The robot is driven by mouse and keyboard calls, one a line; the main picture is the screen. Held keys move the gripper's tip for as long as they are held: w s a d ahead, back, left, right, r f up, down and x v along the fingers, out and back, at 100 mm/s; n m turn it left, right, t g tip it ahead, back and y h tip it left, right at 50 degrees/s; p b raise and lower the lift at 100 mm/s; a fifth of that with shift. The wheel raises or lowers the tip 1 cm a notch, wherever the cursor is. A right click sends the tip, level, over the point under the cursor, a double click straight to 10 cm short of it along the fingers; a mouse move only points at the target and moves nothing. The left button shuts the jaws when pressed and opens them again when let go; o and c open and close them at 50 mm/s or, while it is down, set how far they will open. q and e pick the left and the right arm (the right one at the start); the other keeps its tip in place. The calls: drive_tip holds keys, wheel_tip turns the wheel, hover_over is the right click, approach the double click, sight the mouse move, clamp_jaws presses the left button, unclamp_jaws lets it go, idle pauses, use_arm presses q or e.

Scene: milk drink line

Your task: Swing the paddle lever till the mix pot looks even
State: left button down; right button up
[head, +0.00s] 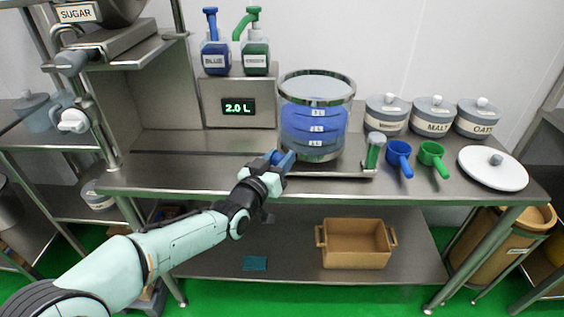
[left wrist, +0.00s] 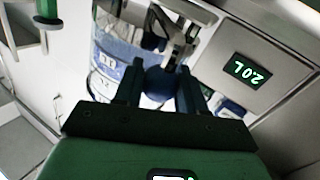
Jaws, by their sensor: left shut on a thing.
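The mix pot (head: 317,90) is a clear vessel on the counter with a metal-looking rim and marked levels. Its contents are blue, with darker and paler bands, so they look uneven. My left gripper (head: 282,161) is at the pot's lower front left. In the left wrist view, my left gripper (left wrist: 156,92) is shut on a dark blue round knob (left wrist: 160,82), which looks like the paddle lever's end. The rest of the lever is mostly hidden. The pot (left wrist: 115,55) shows behind the fingers. My right gripper is not in view.
A display (head: 238,107) reading 2.0 L stands behind the pot's left. The front left counter is clear.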

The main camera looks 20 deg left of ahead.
use_arm(q)
drive_tip(key=shift+a+r, duration=0.15)
drive_tip(key=shift+r, duration=0.15)
drive_tip(key=c, duration=0.8)
unclamp_jaws()
drive_tip(key=shift+o, duration=0.5)
drive_tip(key=shift+f, duration=0.1)
drive_tip(key=s+a, duration=0.1)
drive_tip(key=s, duration=1.2)
drive_tip(key=shift+s+p, duration=0.2)
drive_tip(key=shift+p, duration=0.25)
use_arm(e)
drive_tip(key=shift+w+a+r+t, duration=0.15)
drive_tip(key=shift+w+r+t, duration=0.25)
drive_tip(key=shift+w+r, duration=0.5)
use_arm(q)
drive_tip(key=shift+a, duration=0.1)
